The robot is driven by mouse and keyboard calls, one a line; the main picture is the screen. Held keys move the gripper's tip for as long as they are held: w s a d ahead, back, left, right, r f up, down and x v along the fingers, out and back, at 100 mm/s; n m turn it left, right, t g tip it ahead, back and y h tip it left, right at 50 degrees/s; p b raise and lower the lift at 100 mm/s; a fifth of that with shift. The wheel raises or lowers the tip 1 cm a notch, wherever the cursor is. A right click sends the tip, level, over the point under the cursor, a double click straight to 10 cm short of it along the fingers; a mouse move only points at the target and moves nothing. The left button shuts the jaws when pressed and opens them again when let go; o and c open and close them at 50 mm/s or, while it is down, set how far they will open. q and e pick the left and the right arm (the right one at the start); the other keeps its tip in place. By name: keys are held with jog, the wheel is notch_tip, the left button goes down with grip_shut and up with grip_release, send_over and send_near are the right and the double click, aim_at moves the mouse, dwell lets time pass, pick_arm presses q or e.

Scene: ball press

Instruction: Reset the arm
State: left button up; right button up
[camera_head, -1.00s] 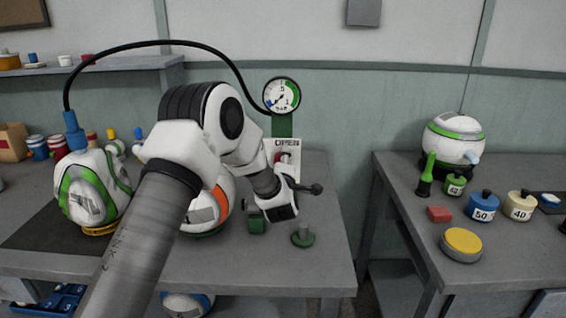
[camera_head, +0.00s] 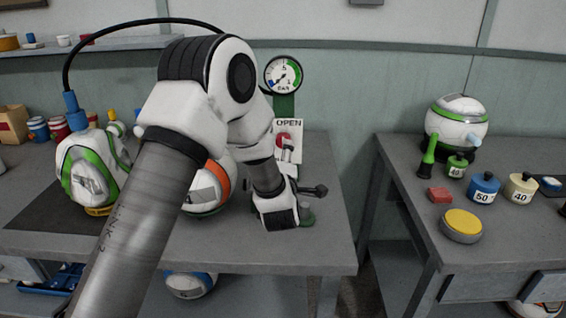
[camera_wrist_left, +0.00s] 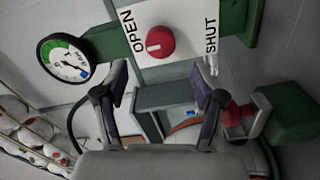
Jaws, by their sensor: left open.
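My left arm (camera_head: 150,220) comes in from the lower left, bends at a raised elbow and reaches down over the table's right part. Its left gripper (camera_wrist_left: 165,95) is open in the left wrist view, and a grey bar shows between its fingers. I cannot tell that it touches anything. The panel with OPEN and SHUT marks and a red knob (camera_wrist_left: 159,42) lies beyond the fingers. In the head view, the panel (camera_head: 291,125) stands behind the wrist. The round gauge (camera_head: 283,74) is above it on a green post. My right gripper is not in view.
A white-green ball (camera_head: 90,170) with a black hose stands at the left. An orange-striped ball (camera_head: 205,190) is partly behind my arm. On the right table are another ball (camera_head: 456,122), weights marked 40 and 50, a red block (camera_head: 440,195) and a yellow-topped disc (camera_head: 462,224).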

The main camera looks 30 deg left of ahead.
pick_arm(q)
jog(key=v, duration=0.3)
dwell(0.4)
